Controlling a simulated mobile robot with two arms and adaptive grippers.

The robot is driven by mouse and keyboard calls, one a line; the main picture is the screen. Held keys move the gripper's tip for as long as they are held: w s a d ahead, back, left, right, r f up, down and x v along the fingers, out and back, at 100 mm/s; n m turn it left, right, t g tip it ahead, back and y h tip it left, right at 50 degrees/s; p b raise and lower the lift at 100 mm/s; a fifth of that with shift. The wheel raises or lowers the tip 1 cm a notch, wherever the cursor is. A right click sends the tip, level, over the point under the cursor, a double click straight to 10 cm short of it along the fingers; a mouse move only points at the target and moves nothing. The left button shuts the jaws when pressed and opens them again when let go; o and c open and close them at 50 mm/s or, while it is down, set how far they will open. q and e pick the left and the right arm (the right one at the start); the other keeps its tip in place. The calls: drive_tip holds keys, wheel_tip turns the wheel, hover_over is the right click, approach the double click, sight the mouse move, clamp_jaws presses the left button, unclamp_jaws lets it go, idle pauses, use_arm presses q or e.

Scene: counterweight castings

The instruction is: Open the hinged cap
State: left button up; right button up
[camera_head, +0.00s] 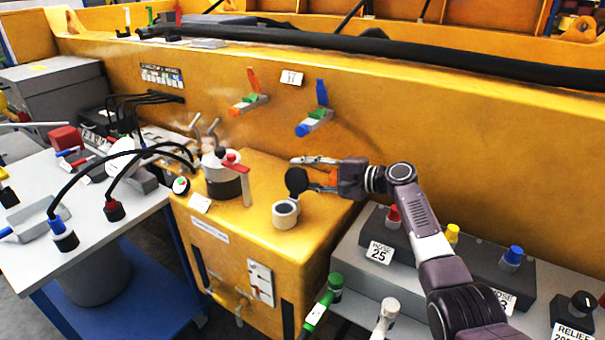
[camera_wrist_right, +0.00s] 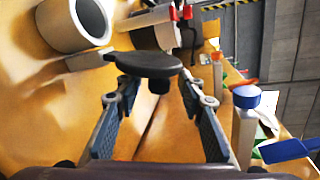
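The black round cap (camera_head: 296,180) stands tilted up behind and above a short white filler neck (camera_head: 285,215) on the yellow box. The neck's round opening faces up and is uncovered. In the right wrist view the cap (camera_wrist_right: 148,64) lies just beyond the fingertips, with a small dark knob under it, and the white neck (camera_wrist_right: 74,24) is at the upper left. Its hinge cannot be made out. My right gripper (camera_head: 314,174) is beside the cap. Its fingers are apart (camera_wrist_right: 158,100), with nothing clearly held; contact with the cap cannot be told. My left gripper is out of view.
A dark-and-white pot (camera_head: 222,180) with a red-topped lever (camera_head: 236,168) stands left of the neck. Orange and blue valve handles (camera_head: 321,93) project from the yellow wall. A grey bench (camera_head: 365,265) with hose blocks lies at right, a white table (camera_head: 100,230) at left.

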drive_tip(key=v, duration=1.2)
